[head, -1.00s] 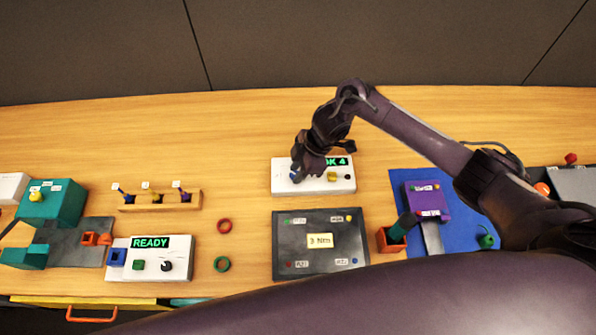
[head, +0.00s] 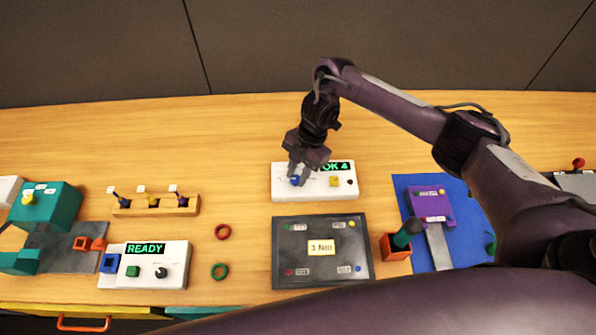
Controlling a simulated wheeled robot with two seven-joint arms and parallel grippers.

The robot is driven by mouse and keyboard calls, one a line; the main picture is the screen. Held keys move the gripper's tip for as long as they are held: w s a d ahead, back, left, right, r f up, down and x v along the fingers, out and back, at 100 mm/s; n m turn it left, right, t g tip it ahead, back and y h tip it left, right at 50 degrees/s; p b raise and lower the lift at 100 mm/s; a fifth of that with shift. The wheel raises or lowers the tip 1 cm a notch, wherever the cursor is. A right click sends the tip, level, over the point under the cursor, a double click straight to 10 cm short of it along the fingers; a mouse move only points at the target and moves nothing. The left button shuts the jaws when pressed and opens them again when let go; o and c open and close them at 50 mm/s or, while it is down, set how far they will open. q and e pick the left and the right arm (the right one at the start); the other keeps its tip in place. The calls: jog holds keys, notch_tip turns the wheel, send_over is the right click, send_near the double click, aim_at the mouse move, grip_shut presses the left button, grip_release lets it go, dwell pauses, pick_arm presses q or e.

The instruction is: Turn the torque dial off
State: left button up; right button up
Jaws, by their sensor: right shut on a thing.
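A white box (head: 318,194) with a green lit display stands at the middle of the table. The display (head: 338,167) is partly hidden by my right gripper; "OK 4" shows on it. A blue knob (head: 295,181) sits at the box's left side and looks like the torque dial. My right gripper (head: 298,178) points down over the box's left part, shut on the blue knob. The fingers hide part of the knob, so its pointing direction is not clear. My left gripper is not in view.
A yellow button (head: 333,182) sits right of the knob. A dark panel (head: 300,270) with a "3 Nm" card lies in front. A white "READY" box (head: 172,276) stands front left. A rack (head: 128,209) stands behind it. Bare table lies left of the dial box.

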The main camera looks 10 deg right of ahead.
jog(key=shift+w, duration=0.1)
dwell(0.3)
jog(key=o, duration=1)
jog(key=v, duration=0.7)
jog(key=shift+d+r+p, duration=0.25)
jog(key=shift+r+p, duration=0.1)
